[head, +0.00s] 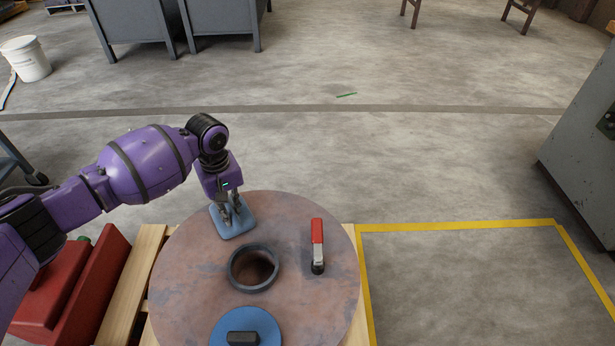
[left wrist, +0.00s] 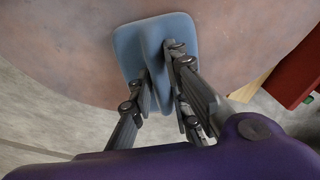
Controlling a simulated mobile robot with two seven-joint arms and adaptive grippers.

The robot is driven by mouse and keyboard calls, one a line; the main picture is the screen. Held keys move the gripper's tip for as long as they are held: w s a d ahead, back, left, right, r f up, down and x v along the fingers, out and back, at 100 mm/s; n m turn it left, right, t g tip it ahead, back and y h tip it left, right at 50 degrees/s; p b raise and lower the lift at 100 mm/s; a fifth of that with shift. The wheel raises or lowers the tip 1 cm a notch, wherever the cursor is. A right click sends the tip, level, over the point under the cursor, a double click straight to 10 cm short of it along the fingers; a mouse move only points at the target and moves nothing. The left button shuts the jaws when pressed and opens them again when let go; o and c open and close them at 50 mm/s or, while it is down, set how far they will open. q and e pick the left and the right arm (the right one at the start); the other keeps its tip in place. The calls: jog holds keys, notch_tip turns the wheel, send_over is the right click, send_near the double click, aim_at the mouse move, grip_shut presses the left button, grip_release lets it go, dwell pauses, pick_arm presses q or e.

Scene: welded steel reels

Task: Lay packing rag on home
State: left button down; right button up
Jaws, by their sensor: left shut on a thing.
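The packing rag, a light blue folded cloth (head: 236,228), is at the far left part of the top of a round, rust-brown steel reel (head: 300,270). My left gripper (head: 230,213) points down and is shut on the rag. In the left wrist view, the rag (left wrist: 127,45) has a raised fold between the fingers (left wrist: 160,82). The rag lies on or very close to the reel top; I cannot tell if its whole underside touches. No place marked as home can be made out. My right gripper is not in view.
A dark ring around a hole (head: 232,268), a red-handled tool (head: 317,245) and a blue disc with a black block (head: 268,326) are on the reel top. A wooden pallet (head: 143,262) is below. A red box (head: 88,285) stands left. The yellow-outlined floor area (head: 470,280) is empty.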

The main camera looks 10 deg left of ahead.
pick_arm(q)
jog(key=shift+f, duration=0.4)
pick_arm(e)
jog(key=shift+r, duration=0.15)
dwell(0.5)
pick_arm(q)
jog(key=c, duration=1.6)
grip_release()
jog(key=shift+r+p, duration=2.8)
jog(key=shift+r, duration=0.25)
jog(key=shift+s, duration=0.1)
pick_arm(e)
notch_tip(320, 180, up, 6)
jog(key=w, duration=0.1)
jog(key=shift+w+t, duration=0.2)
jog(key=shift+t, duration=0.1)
pick_arm(q)
jog(key=shift+f, duration=0.1)
